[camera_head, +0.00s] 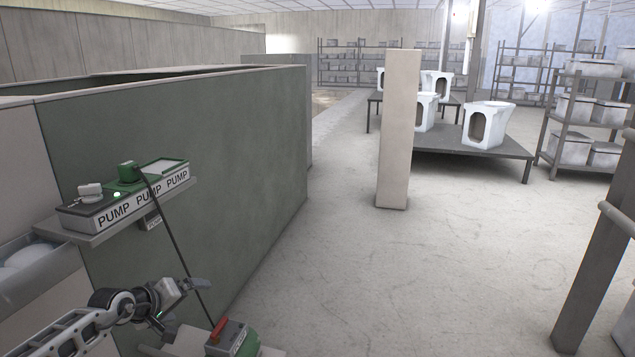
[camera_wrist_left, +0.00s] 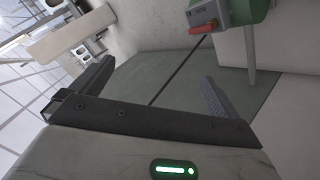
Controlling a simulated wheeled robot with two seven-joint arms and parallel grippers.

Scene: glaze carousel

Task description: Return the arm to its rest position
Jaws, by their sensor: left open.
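My left gripper (camera_head: 200,298) is low at the left of the head view, in front of the green-grey partition and below the pump shelf. Its fingers are apart and nothing is between them. In the left wrist view the open gripper (camera_wrist_left: 155,92) shows both fingers, with only the partition and a dark cable behind. The pump control box (camera_head: 135,190), labelled PUMP, sits on the shelf above the gripper. A green pump with a red handle (camera_head: 218,328) stands just right of and below the gripper, apart from it; it also shows in the left wrist view (camera_wrist_left: 205,28). My right gripper is not in view.
The green-grey partition (camera_head: 220,160) stands close behind the gripper. A dark cable (camera_head: 178,245) hangs from the control box to the pump. A beige post (camera_head: 398,130) stands mid-floor. A low platform (camera_head: 470,148) bears white castings. The floor between is clear.

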